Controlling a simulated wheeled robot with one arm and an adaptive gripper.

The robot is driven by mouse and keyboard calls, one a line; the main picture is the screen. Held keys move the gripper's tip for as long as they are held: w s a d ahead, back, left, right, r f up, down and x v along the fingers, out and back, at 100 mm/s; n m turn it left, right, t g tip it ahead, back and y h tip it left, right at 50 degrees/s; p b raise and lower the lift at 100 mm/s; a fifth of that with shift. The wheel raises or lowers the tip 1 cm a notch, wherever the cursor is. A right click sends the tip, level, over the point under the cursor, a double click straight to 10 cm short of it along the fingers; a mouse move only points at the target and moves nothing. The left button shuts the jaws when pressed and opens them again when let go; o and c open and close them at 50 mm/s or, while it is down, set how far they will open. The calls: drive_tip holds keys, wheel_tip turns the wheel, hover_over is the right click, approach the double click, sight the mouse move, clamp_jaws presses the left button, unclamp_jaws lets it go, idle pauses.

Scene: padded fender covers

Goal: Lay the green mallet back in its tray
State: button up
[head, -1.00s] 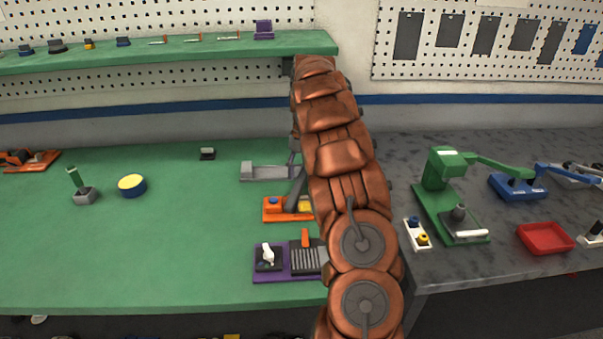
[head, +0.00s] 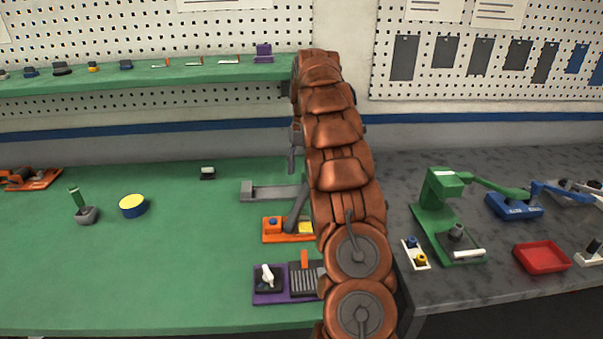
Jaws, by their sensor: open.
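A mallet-like tool with a green handle (head: 75,197) and a grey block-shaped head (head: 87,215) stands head down on the left of the green bench, its handle leaning left. A shallow red tray (head: 541,258) sits on the grey bench at the right and looks empty. I cannot tell whether it is the mallet's tray. My gripper (head: 292,160) shows only as a narrow grey part at the left edge of my arm, above the back of the green bench. It is open, far to the right of the mallet. The rest of it is hidden behind my arm.
Grey, orange (head: 272,232) and purple (head: 270,284) fixtures stand beside my arm. A green shelf (head: 150,75) overhangs the back. The green bench's left front is clear.

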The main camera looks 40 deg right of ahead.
drive_tip(key=shift+w+d+r+p, duration=0.1)
drive_tip(key=shift+d+r+p, duration=0.1)
drive_tip(key=shift+r+p, duration=1)
drive_tip(key=shift+w+d+r+p, duration=0.1)
drive_tip(key=shift+d+r+p, duration=0.1)
drive_tip(key=shift+r+p, duration=0.95)
drive_tip(key=s+a+r+m, duration=0.2)
drive_tip(key=s+a+m, duration=0.15)
drive_tip(key=a, duration=0.45)
drive_tip(key=s+a+r+m+h, duration=0.1)
drive_tip(key=s+a+r+m, duration=0.1)
drive_tip(key=a+m, duration=0.5)
drive_tip(key=s+a+r+m, duration=0.2)
drive_tip(key=s+a, duration=0.1)
drive_tip(key=a, duration=0.7)
drive_tip(key=s+a+f+m, duration=0.2)
drive_tip(key=s+a+m, duration=0.1)
drive_tip(key=s, duration=0.5)
drive_tip(key=s+a+f+m, duration=0.2)
drive_tip(key=s+a+m, duration=0.2)
drive_tip(key=s+a, duration=0.2)
drive_tip(key=s+a+f+m+h, duration=0.1)
drive_tip(key=s+a+f+m, duration=0.2)
drive_tip(key=s, duration=0.6)
drive_tip(key=shift+s+a+m+g, duration=0.4)
drive_tip(key=shift+a+m, duration=0.05)
drive_tip(key=shift+a, duration=0.55)
